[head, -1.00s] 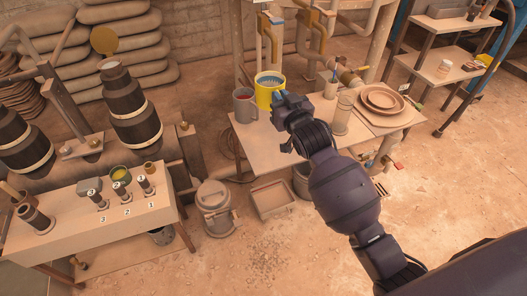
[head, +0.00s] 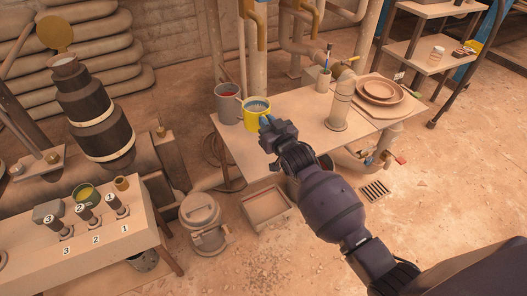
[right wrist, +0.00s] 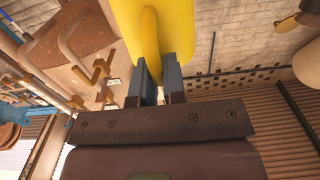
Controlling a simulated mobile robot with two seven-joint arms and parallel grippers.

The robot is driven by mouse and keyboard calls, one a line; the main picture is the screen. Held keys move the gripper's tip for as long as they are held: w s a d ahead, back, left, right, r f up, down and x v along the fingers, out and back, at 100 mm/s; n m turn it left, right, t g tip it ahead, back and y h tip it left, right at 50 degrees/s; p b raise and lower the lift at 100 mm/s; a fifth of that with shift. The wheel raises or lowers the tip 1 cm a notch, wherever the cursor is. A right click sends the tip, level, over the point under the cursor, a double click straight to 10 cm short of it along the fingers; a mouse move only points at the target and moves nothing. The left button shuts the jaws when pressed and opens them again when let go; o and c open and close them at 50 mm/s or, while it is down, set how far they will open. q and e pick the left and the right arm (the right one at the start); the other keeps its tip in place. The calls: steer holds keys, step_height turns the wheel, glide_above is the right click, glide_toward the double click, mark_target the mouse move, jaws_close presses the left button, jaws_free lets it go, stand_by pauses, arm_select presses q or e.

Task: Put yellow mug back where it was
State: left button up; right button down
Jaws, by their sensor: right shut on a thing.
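The yellow mug (head: 257,114) is at the left end of the pale table (head: 300,133), just right of a grey mug (head: 228,104). It looks upright, with something light inside. I cannot tell whether its base touches the table. My right gripper (head: 266,124) is at the mug's near side. In the right wrist view, the yellow mug (right wrist: 178,22) fills the top, and its handle (right wrist: 150,48) lies between the two fingers of the right gripper (right wrist: 155,75), which are shut on it. My left gripper is not in view.
A grey upright pipe (head: 340,105), a cup with brushes (head: 323,78) and stacked brown plates (head: 380,89) stand on the table's right part. The table's middle is clear. A bench with numbered pieces (head: 95,240) is at lower left.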

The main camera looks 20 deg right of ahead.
step_height(320, 180, down, 11)
steer(key=b, duration=0.3)
steer(key=shift+s+r, duration=0.1)
steer(key=shift+r, duration=0.1)
steer(key=shift+f+b, duration=0.45)
steer(key=shift+f, duration=0.3)
steer(key=shift+r, duration=0.25)
steer(key=shift+f, duration=0.2)
steer(key=c, duration=1.2)
jaws_free()
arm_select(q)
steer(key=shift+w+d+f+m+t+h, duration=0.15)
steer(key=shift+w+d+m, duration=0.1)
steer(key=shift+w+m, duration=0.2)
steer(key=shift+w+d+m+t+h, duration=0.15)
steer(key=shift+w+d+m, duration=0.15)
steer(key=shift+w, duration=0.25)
